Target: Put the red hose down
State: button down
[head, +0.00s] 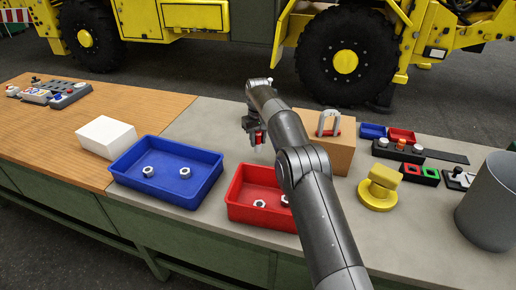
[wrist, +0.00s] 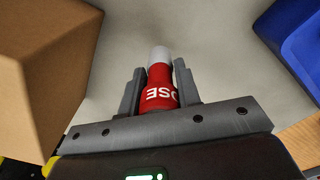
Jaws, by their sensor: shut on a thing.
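The red hose (wrist: 161,85) is a short red cylinder with white lettering and a pale grey end. In the wrist view it lies between the two fingers of my gripper (wrist: 159,92), which is shut on it. In the head view my gripper (head: 254,134) is beyond the red tray, left of the cardboard box, and a bit of the red hose (head: 259,138) shows at it. My arm hides part of that area. I cannot tell whether the hose touches the grey tabletop.
The cardboard box (head: 338,158) with a padlock-shaped piece stands close right of my gripper. A blue tray (head: 128,172) and a red tray (head: 238,207) hold nuts. A yellow knob (head: 378,190) and a grey bin (head: 488,205) stand at right. Grey tabletop (head: 215,119) left of my gripper is clear.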

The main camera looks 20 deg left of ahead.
aim_at(258, 147)
jog(key=shift+f, duration=1.95)
jog(key=shift+f, duration=0.1)
jog(key=c, duration=1.1)
grip_release()
jog(key=shift+o, duration=0.2)
jog(key=shift+r, duration=3.85)
